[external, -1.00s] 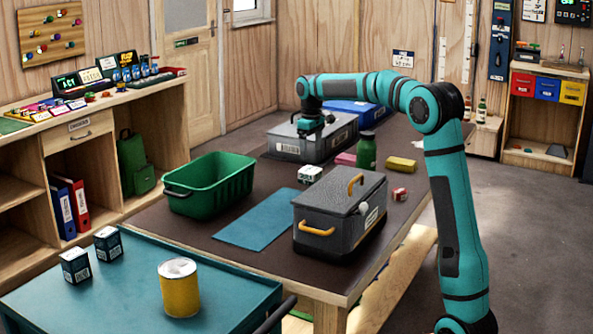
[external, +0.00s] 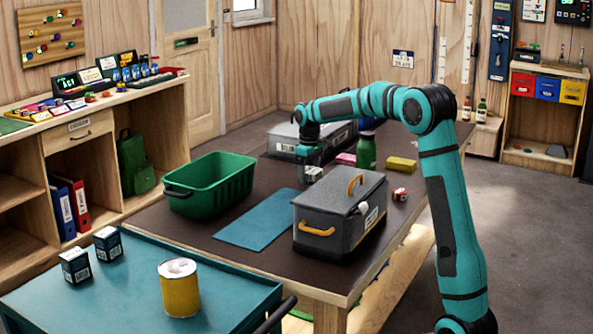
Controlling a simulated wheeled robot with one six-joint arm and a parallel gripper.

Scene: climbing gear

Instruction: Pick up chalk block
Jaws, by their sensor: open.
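A small white block with dark printing (external: 313,174), which looks like the chalk block, lies on the dark table top (external: 190,235) behind the grey lidded case. My gripper (external: 308,165) is open and points down right over the block. It hides the block's upper part. I cannot tell whether the fingers are beside the block or still above it.
The grey case with yellow handles (external: 340,215) stands in front. A green bottle (external: 366,152), a pink block (external: 345,159) and a yellow block (external: 401,164) are to the right. A green bin (external: 215,185) and blue mat (external: 255,218) lie left. A grey box (external: 285,140) is behind.

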